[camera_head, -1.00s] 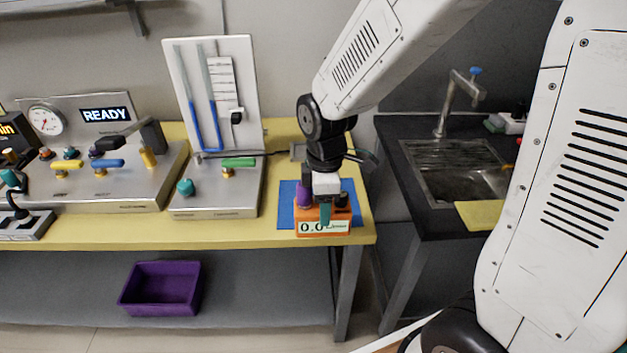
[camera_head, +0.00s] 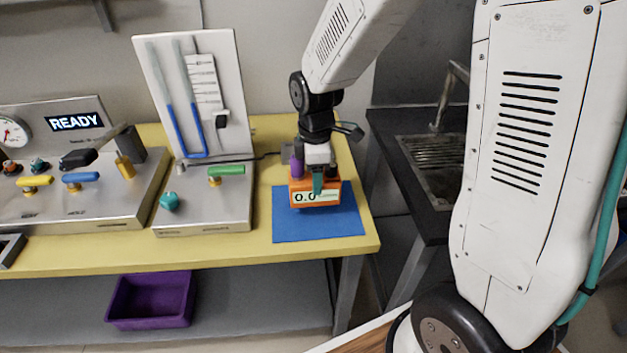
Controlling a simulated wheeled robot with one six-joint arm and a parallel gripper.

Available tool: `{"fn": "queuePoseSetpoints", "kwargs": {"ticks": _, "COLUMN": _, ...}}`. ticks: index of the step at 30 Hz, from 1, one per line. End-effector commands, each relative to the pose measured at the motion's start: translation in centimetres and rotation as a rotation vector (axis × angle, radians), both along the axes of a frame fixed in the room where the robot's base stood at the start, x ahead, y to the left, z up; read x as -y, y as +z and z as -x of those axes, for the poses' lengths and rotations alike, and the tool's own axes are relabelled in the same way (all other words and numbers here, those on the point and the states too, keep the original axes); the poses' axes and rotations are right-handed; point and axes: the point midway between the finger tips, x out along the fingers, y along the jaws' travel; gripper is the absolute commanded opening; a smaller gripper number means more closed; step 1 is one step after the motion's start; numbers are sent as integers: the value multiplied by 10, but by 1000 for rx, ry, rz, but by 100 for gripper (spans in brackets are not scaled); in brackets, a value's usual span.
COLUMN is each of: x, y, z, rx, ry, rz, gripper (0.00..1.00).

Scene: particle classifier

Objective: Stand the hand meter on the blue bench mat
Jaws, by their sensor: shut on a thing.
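The hand meter (camera_head: 300,200) is an orange box with a pale display reading about 0.0 and a purple knob-like part on top. My gripper (camera_head: 318,182) is shut on it from above, with a teal finger across its front face. The blue bench mat (camera_head: 318,228) lies on the right end of the yellow bench. The meter is over the back part of the mat and looks upright. I cannot tell whether its base touches the mat. The front of the mat is bare.
A manometer board (camera_head: 200,95) on a metal base with a green-handled valve (camera_head: 227,170) stands left of the mat. Further left is a panel with a READY display (camera_head: 75,121). A dark sink counter (camera_head: 415,160) is to the right. A purple bin (camera_head: 150,300) sits below the bench.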

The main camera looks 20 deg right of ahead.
Motion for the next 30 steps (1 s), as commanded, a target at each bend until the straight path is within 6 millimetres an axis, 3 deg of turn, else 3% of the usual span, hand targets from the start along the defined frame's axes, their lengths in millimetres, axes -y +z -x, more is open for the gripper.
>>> {"fn": "queuePoseSetpoints", "kwargs": {"ticks": 11, "x": 8, "y": -34, "z": -1, "rx": -1, "ry": -11, "rz": 0, "gripper": 19}}
{"fn": "queuePoseSetpoints", "kwargs": {"ticks": 23, "x": 8, "y": -39, "z": -1, "rx": -1, "ry": -10, "rz": 0, "gripper": 19}}
{"fn": "queuePoseSetpoints", "kwargs": {"ticks": 24, "x": 8, "y": -39, "z": -1, "rx": -1, "ry": -10, "rz": 0, "gripper": 63}}
{"fn": "queuePoseSetpoints", "kwargs": {"ticks": 25, "x": 8, "y": -38, "z": -1, "rx": -1, "ry": -10, "rz": 0, "gripper": 71}}
{"fn": "queuePoseSetpoints", "kwargs": {"ticks": 26, "x": 7, "y": -38, "z": -1, "rx": -1, "ry": -10, "rz": 0, "gripper": 76}}
{"fn": "queuePoseSetpoints", "kwargs": {"ticks": 30, "x": 7, "y": -38, "z": -1, "rx": 0, "ry": -10, "rz": 0, "gripper": 76}}
